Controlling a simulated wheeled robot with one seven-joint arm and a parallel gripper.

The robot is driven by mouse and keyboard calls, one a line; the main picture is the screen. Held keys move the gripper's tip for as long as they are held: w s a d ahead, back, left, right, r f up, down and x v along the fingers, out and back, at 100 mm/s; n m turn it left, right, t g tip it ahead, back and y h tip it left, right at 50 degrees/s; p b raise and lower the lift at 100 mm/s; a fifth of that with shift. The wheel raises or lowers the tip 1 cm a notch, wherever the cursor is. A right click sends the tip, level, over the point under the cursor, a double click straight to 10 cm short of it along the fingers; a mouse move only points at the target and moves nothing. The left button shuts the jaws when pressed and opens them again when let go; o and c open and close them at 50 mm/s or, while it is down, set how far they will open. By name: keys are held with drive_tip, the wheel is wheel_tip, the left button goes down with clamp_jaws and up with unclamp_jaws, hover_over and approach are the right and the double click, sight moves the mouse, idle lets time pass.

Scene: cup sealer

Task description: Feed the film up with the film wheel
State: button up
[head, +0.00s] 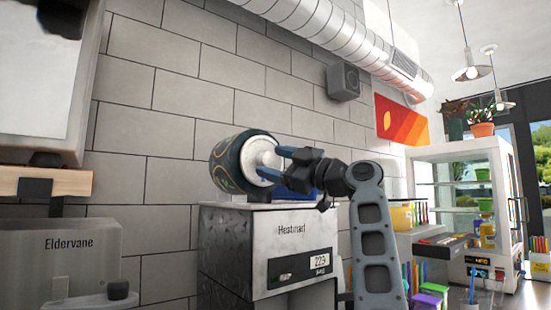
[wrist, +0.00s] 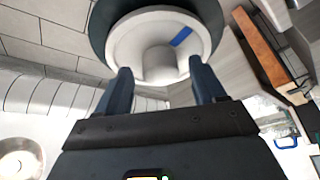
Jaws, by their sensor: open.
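The cup sealer (head: 280,245) is a grey box marked "Heatmarl" with a small display reading 223. A dark patterned film roll (head: 228,165) lies on its side on top. The white film wheel (head: 262,160) is on the roll's right end. In the wrist view the film wheel (wrist: 122,45) shows a round hub and a blue mark on its face. My gripper (head: 285,165) is at the wheel, with its blue fingers open. In the wrist view my gripper (wrist: 160,72) has one finger on each side of the hub, with gaps visible; contact with the wheel's face is unclear.
A grey machine marked "Eldervane" (head: 75,260) stands at the left. A glass display case (head: 465,185) and a yellow container (head: 402,215) are at the right. A tiled wall (head: 175,120) is close behind the sealer, and a silver duct (head: 330,25) runs overhead.

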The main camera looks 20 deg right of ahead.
drive_tip(key=shift+w+a, duration=0.1)
drive_tip(key=shift+w, duration=0.05)
clamp_jaws()
idle(0.6)
